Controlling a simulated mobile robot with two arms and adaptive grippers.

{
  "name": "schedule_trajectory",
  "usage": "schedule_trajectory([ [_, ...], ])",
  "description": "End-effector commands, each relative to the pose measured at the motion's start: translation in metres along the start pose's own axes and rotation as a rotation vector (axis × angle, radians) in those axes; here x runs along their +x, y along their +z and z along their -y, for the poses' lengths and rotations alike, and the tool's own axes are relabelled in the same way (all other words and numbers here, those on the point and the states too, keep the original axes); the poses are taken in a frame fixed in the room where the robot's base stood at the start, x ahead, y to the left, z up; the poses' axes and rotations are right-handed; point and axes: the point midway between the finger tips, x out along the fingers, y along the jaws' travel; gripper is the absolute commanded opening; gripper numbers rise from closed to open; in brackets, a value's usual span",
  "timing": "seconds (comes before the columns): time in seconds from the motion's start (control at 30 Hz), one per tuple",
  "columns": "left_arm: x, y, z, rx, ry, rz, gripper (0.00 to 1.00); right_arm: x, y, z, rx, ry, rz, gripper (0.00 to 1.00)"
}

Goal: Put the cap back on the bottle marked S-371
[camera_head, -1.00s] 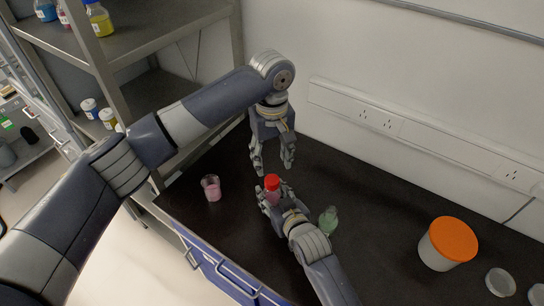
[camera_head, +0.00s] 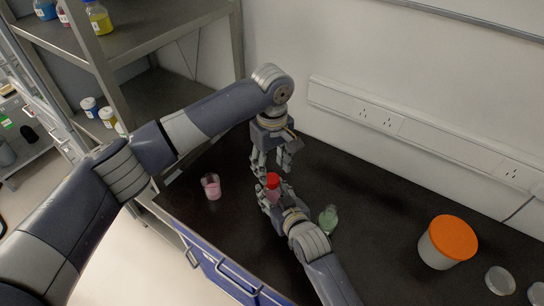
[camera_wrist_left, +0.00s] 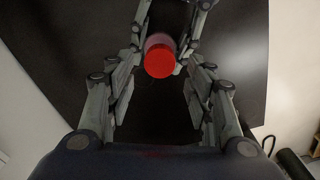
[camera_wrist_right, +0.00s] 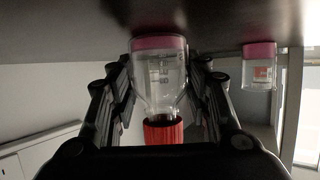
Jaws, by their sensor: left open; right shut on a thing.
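A clear bottle (camera_wrist_right: 160,75) with pink liquid stands on the dark bench, between the fingers of my right gripper (camera_head: 271,199), which is shut on it. The right wrist view shows it upside down. A red cap (camera_head: 272,180) sits at the bottle's mouth; it also shows in the right wrist view (camera_wrist_right: 163,132). I cannot tell if it is fully seated. My left gripper (camera_head: 271,170) points down just above the cap and is open. In the left wrist view the cap (camera_wrist_left: 160,61) lies between its fingers. No S-371 marking is readable.
A tub with an orange lid (camera_head: 452,240) and clear dishes (camera_head: 500,280) are further right. A metal shelf (camera_head: 150,37) rises at the left.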

Motion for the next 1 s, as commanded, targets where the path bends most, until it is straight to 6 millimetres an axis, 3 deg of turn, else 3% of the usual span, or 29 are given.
schedule_trajectory([
  [0.3, 0.041, 0.000, 0.000, -0.002, 0.000, 0.000, 0.48, 0.000, 0.001, 0.000, 0.000, 0.000, 0.003, 0.00],
  [0.67, 0.047, 0.000, 0.000, 0.000, 0.001, -0.001, 0.48, 0.000, 0.001, 0.000, 0.000, 0.000, 0.003, 0.00],
  [0.7, 0.047, 0.000, 0.000, 0.000, 0.001, -0.001, 0.46, 0.000, 0.001, 0.000, 0.000, 0.000, 0.003, 0.00],
  [0.9, 0.046, 0.000, 0.000, 0.000, 0.001, 0.000, 0.01, 0.000, 0.001, 0.000, 0.000, 0.000, 0.002, 0.00],
  [1.0, 0.046, 0.000, 0.000, 0.000, 0.001, 0.000, 0.00, 0.000, 0.001, 0.000, 0.000, 0.000, 0.002, 0.00],
])
